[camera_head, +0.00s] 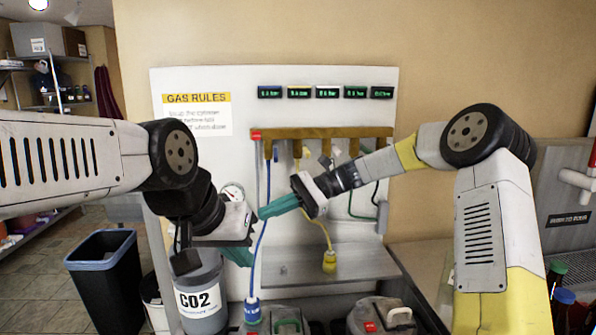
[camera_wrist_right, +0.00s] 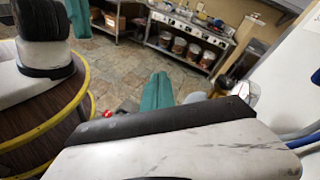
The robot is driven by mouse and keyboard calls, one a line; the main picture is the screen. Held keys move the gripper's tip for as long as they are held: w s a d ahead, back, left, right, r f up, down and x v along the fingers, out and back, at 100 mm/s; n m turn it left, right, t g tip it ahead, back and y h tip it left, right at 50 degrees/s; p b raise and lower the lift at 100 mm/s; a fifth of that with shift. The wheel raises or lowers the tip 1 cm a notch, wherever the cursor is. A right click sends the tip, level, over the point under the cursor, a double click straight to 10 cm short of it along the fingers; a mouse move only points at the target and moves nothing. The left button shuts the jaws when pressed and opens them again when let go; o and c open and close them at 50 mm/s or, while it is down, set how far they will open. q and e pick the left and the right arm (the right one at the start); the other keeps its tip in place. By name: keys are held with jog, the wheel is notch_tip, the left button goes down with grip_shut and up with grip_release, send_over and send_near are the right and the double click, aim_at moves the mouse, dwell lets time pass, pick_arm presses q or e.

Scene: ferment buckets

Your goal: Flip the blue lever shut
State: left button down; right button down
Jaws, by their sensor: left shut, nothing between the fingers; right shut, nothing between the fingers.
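The blue lever (camera_head: 277,153) shows small at the left end of the brown manifold bar (camera_head: 330,133) on the white wall panel. Its exact angle is too small to tell. A blue hose (camera_head: 263,245) hangs below it to a blue fitting (camera_head: 252,311). My right gripper (camera_head: 262,212) is shut and empty, its teal fingers pointing left across the hose, below the lever and apart from it. The fingers also show in the right wrist view (camera_wrist_right: 157,92).
A pressure gauge (camera_head: 232,192) sits behind my left wrist. A dark bin (camera_head: 105,275) stands at left. Blue hoses (camera_wrist_right: 300,136) show at the right wrist view's right edge.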

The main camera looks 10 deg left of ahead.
jog(key=m+g+y, duration=0.1)
jog(key=m+y, duration=0.5)
jog(key=y, duration=0.6)
send_near(275, 153)
jog(key=a, duration=0.1)
jog(key=s+a+r, duration=0.1)
jog(key=a, duration=0.1)
jog(key=a+r, duration=0.1)
jog(key=shift+s+a, duration=0.4)
